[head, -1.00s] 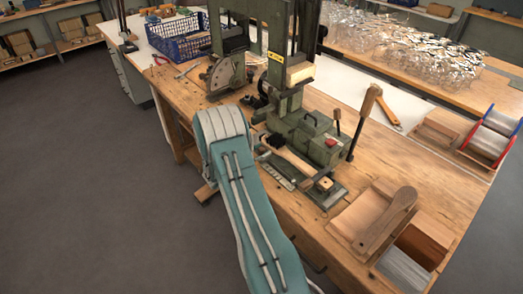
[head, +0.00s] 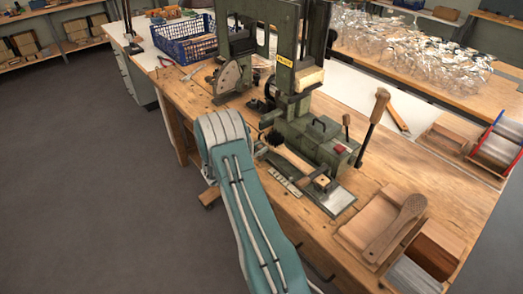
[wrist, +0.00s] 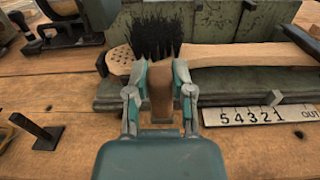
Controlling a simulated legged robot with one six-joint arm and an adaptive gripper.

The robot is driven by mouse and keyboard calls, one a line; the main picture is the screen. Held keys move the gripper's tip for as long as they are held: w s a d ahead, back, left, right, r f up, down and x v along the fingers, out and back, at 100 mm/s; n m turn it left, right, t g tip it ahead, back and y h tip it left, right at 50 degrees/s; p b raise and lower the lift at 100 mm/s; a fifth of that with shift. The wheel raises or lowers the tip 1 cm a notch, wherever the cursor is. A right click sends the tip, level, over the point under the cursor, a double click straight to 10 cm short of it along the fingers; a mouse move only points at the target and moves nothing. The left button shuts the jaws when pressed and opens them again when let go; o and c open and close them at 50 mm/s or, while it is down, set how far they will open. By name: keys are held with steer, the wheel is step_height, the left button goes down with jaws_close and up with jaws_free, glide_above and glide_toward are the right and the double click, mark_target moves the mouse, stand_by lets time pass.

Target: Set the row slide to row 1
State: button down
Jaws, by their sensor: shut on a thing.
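The green tufting machine (head: 318,142) stands on the wooden bench. Its white row scale (wrist: 248,116) reads 5 4 3 2 1 OUT from left to right, and a small grey pointer (wrist: 275,97) stands just above the 1. A brush with a wooden handle (wrist: 235,53) and black bristles (wrist: 157,38) lies across the machine; it also shows in the head view (head: 292,157). My gripper (wrist: 161,78) is shut on an upright brown wooden knob (wrist: 160,92) in front of the bristles. The knob hides part of the brush; in the head view my arm hides the gripper.
A long lever (head: 372,125) rises right of the machine. Farther right, a tray holds a perforated wooden brush blank (head: 402,225). A blue crate (head: 185,40) is at the back left. A black bracket (wrist: 35,132) stands left of my gripper.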

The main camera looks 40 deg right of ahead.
steer(key=c, duration=0.7)
jaws_free()
steer(key=shift+s+r, duration=0.1)
steer(key=shift+s, duration=0.05)
steer(key=shift+o, duration=1.1)
steer(key=shift+d, duration=0.1)
steer(key=w+a, duration=0.1)
steer(key=a, duration=1.1)
steer(key=shift+w, duration=0.2)
